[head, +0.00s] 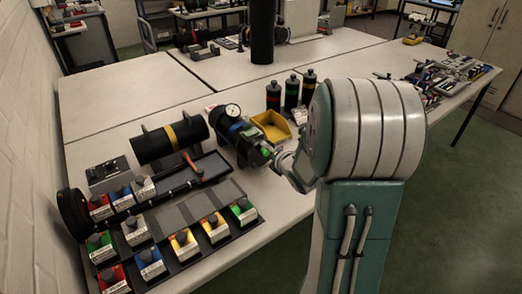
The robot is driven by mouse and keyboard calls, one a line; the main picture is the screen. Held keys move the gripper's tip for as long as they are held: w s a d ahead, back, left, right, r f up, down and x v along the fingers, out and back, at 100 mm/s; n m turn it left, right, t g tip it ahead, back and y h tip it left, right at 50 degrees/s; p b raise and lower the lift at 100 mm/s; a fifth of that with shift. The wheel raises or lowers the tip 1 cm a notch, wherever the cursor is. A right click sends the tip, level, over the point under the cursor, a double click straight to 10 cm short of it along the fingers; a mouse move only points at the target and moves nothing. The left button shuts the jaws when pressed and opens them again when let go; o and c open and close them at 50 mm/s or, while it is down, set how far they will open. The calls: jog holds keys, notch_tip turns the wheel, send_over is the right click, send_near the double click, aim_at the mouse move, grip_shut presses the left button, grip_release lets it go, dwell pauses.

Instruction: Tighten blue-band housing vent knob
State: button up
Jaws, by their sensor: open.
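The blue-band housing (238,129) is a dark cylinder lying on the table, left of my arm. A round white gauge (232,110) sits on top of it. A small green part (266,152), possibly the vent knob, shows at its near right end. My gripper (273,158) is at that end, close to the green part. It is open, but its fingers are small and partly hidden, so I cannot tell whether they touch the knob or surround it.
A black cylinder with a yellow band (171,139) lies to the left. A yellow bin (270,126) and several banded bottles (291,92) stand just behind the housing. Trays of coloured, labelled blocks (183,242) fill the near left. The table's back middle is mostly clear.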

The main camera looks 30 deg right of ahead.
aim_at(267, 154)
jog(key=s+d+f+n+t+y, duration=0.3)
jog(key=d+f+n+t, duration=0.1)
jog(key=f+n, duration=0.5)
jog(key=shift+n, duration=0.3)
jog(key=w, duration=0.7)
jog(key=w+a+r, duration=0.1)
jog(key=w, duration=0.2)
jog(key=shift+w+a, duration=0.1)
jog(key=shift+w, duration=0.2)
grip_shut()
